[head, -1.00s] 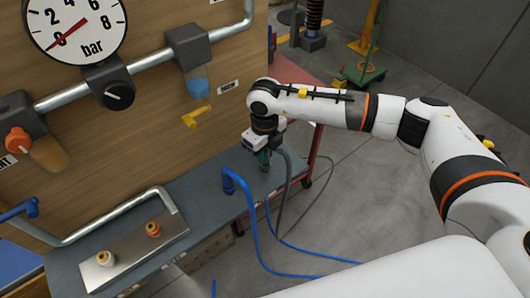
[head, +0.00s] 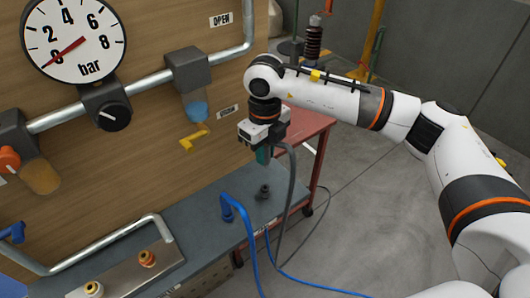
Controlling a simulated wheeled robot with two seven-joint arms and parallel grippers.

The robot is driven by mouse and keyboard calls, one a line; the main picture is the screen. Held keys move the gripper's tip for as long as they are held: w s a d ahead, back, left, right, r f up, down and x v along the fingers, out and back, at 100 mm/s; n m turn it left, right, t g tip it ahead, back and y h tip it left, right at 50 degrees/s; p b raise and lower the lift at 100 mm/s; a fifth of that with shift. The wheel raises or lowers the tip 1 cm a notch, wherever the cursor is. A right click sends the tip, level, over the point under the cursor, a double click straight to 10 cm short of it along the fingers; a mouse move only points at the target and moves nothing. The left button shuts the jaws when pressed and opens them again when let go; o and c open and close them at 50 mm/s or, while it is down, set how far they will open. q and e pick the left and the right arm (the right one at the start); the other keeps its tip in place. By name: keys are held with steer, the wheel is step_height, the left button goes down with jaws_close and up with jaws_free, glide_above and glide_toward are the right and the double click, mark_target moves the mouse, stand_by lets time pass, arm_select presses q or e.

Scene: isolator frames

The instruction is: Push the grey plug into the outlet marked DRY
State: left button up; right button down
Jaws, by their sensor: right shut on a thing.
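My right gripper (head: 263,153) is shut on the grey plug (head: 280,146), above the right part of the bench. The plug is mostly hidden by the gripper; its grey hose (head: 291,190) curves out to the right and hangs down past the bench edge. Two outlets sit on a metal plate at the lower left: a pale one (head: 93,290) and an orange-brown one (head: 147,258), well apart from the gripper. I cannot read which is marked DRY. My left gripper is out of view.
A dark holder (head: 264,191) stands empty on the bench (head: 205,222) below the gripper. A blue plug (head: 228,205) with a blue hose stands beside it. A bent pipe (head: 110,236) runs behind the outlets. A yellow-handled valve (head: 193,138) hangs on the wooden panel.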

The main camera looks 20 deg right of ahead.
steer(key=shift+r+p, duration=0.7)
steer(key=shift+r, duration=1.05)
